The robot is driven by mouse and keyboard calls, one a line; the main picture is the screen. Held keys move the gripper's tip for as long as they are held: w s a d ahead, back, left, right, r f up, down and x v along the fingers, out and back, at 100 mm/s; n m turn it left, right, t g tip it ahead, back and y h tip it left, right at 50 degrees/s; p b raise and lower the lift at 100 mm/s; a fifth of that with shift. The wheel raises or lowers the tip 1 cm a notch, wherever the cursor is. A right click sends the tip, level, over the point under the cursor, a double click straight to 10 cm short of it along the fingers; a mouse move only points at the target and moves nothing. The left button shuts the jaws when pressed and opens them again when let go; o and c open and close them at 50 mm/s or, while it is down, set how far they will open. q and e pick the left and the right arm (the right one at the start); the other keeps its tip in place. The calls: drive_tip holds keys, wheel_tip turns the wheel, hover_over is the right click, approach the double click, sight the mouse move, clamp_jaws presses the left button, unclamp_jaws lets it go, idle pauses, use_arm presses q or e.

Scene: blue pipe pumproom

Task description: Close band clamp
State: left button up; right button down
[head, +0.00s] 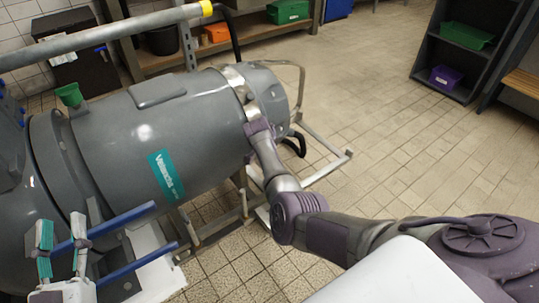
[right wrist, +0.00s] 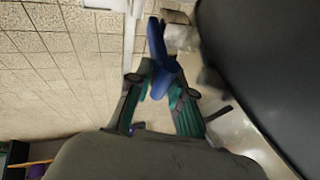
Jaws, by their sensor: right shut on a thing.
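The band clamp (head: 238,86) is a shiny metal band around the right end of the big grey cylinder (head: 150,128). My right arm reaches in from the right to the band, and its fingers are hidden in the head view. In the right wrist view my right gripper (right wrist: 162,86) has teal-padded fingers shut on a blue handle (right wrist: 157,42). The dark curved side of the cylinder shows beside it. Whether the clamp is fully closed cannot be seen. My left gripper (head: 62,238) is open and empty at the lower left, fingers upright and apart, near blue bars.
Blue bars (head: 122,218) stick out at the lower left by the cylinder. A metal frame (head: 326,168) stands on the floor at its right end. A grey pipe (head: 110,33) crosses above. Dark shelves (head: 462,60) stand far right. The tiled floor between is clear.

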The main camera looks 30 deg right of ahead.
use_arm(q)
drive_tip(key=shift+s+r+t, duration=0.15)
drive_tip(key=shift+r+t, duration=0.25)
drive_tip(key=shift+r, duration=0.1)
use_arm(e)
drive_tip(key=shift+w+a+r, duration=0.15)
drive_tip(key=shift+w+r, duration=0.05)
drive_tip(key=shift+w, duration=0.25)
drive_tip(key=c, duration=1.4)
unclamp_jaws()
drive_tip(key=shift+o, duration=1.3)
drive_tip(key=shift+f, duration=0.15)
drive_tip(key=shift+s, duration=0.1)
drive_tip(key=v, duration=1.2)
